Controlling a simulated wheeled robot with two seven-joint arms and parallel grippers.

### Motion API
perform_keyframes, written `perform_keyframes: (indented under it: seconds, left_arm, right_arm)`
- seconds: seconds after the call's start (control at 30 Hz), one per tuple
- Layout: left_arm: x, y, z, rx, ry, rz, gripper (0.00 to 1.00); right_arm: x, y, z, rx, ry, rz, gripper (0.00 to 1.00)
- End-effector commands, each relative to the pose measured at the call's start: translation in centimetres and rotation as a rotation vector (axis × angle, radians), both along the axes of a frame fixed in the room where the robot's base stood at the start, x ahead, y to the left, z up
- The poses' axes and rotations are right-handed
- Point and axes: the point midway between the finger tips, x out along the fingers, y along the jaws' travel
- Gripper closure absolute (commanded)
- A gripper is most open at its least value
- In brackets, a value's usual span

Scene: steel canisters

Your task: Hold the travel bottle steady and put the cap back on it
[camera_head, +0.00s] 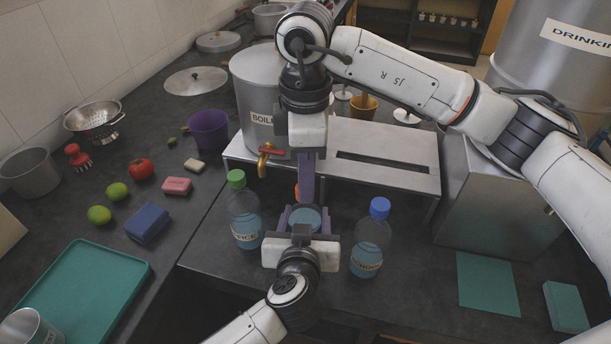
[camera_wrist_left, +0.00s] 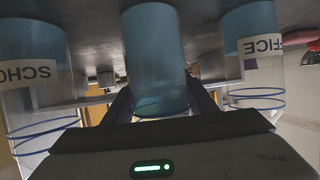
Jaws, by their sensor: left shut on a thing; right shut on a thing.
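The travel bottle (camera_head: 306,218), clear with blue liquid, stands between two other bottles. My left gripper (camera_head: 305,214) is shut around it from the near side; the left wrist view shows the bottle (camera_wrist_left: 155,60) upside down between the fingers. My right gripper (camera_head: 306,190) points down from above, over the far side of the travel bottle. It is shut on a small orange thing (camera_head: 297,193), which looks like the cap and is mostly hidden by the finger. I cannot tell whether the cap touches the bottle.
A green-capped bottle (camera_head: 241,212) stands close left, a blue-capped bottle (camera_head: 371,241) close right. Behind are a steel boiler (camera_head: 258,88) with a red-handled tap (camera_head: 268,153) and a metal stand (camera_head: 392,172). A teal tray (camera_head: 82,290) lies at left.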

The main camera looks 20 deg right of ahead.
Motion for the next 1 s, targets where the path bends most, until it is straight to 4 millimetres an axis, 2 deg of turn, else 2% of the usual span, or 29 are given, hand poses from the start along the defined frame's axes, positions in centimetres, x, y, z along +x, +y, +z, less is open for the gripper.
perform_keyframes:
  seconds: [0.1, 0.13, 0.23, 0.57, 0.9, 1.0]
  left_arm:
    - [0.0, 0.1, -0.1, 0.001, 0.002, 0.001, 1.00]
    - [0.0, 0.1, -0.1, 0.000, 0.002, 0.001, 1.00]
    - [0.0, 0.1, -0.1, 0.000, 0.002, 0.001, 1.00]
    - [0.0, 0.1, -0.1, 0.001, 0.002, 0.001, 1.00]
    - [0.0, 0.1, -0.1, 0.001, 0.002, 0.001, 1.00]
    - [0.0, 0.1, -0.1, 0.001, 0.002, 0.001, 1.00]
  right_arm:
    - [0.0, 0.0, 0.0, 0.000, -0.001, 0.001, 0.96]
    - [0.0, 0.0, 0.0, 0.000, -0.001, 0.001, 0.73]
    - [0.0, 0.0, 0.0, 0.000, -0.001, 0.002, 0.57]
    - [0.0, 0.0, 0.2, 0.000, -0.001, 0.003, 0.57]
    - [0.1, 0.0, 4.1, 0.000, -0.002, 0.003, 0.57]
    - [0.0, 0.0, 4.6, 0.000, 0.000, 0.004, 0.57]
